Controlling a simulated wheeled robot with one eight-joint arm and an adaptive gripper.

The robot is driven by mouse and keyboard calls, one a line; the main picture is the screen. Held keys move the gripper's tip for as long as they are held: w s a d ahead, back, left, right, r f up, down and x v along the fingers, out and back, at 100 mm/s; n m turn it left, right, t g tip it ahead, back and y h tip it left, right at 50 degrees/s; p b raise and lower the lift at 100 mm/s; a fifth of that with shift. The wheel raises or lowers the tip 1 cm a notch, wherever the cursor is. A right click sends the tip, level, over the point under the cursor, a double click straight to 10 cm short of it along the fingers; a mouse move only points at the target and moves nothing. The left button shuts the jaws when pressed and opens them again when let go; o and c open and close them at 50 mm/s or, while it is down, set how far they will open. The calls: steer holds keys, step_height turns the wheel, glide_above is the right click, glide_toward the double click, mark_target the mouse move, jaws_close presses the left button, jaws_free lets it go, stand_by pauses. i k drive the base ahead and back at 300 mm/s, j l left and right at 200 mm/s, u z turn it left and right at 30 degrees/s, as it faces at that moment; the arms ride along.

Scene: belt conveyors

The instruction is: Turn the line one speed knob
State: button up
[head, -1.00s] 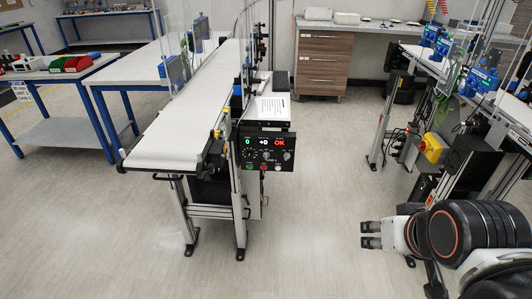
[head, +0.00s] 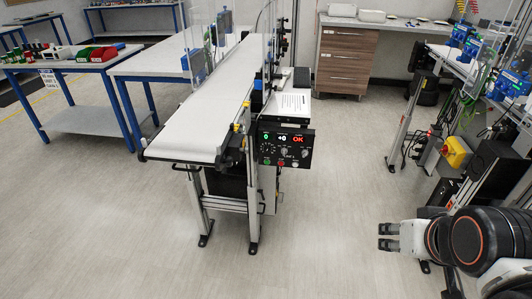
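A black control panel (head: 285,147) hangs on the near right side of the white belt conveyor (head: 205,115). It shows a green 0, a white +0 and a red OK on its displays. Below these are a dial with marks at the left (head: 268,150) and smaller knobs to its right. A row of small buttons runs along its lower edge. The panel's lettering is too small to read surely, so which knob is the speed knob cannot be told. My gripper (head: 387,236) is at the lower right, pointing left, well apart from the panel. Its two fingers show a gap and hold nothing.
A second line with a yellow box (head: 456,152) stands at the right, near my arm. Blue-legged tables are at the left. The floor (head: 330,215) between panel and gripper is clear.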

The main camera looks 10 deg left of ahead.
mark_target(267, 150)
steer(key=i+l+u, duration=0.15)
steer(key=u, duration=1.05)
steer(key=i+l+u, duration=0.1)
steer(key=l+u, duration=0.3)
steer(key=l, duration=0.3)
steer(key=l+u, duration=0.4)
steer(key=l, duration=0.3)
steer(key=k+l, duration=0.1)
steer(key=l, duration=0.5)
